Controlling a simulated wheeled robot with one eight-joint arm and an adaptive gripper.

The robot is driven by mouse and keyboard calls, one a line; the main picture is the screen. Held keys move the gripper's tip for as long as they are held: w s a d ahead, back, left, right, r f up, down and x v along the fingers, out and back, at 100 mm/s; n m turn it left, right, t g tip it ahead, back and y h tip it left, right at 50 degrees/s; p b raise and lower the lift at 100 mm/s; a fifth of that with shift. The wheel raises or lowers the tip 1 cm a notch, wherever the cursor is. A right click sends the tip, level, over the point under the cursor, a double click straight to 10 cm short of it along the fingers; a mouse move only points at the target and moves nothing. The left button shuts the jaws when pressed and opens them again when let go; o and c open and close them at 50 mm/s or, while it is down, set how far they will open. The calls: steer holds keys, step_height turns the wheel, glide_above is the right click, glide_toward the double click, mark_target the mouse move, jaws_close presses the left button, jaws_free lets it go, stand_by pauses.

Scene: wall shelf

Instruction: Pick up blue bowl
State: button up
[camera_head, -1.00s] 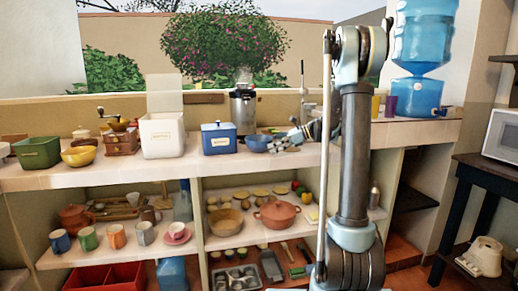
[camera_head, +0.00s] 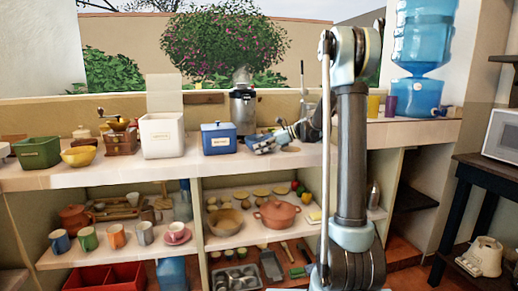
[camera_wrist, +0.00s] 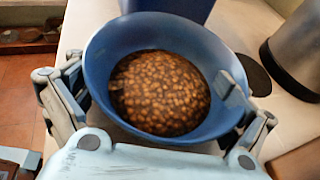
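The blue bowl (camera_wrist: 110,50), full of brown beans, fills the middle of the wrist view. My gripper (camera_wrist: 150,85) is spread wide around it. The left finger is outside the bowl, close to its left wall. The right fingertip overlaps the right rim; whether it is inside the bowl or presses on it I cannot tell. In the head view my gripper (camera_head: 263,143) is over the counter, right of the blue box, and largely hides the bowl.
The blue lidded box (camera_head: 218,139) stands close left of my gripper on the counter (camera_head: 190,168). A metal pot (camera_head: 243,110) stands behind. A dark disc (camera_wrist: 253,75) lies right of the bowl. The front counter strip is clear.

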steer(key=shift+c, duration=0.5)
step_height(320, 180, up, 10)
stand_by(0.6)
stand_by(0.4)
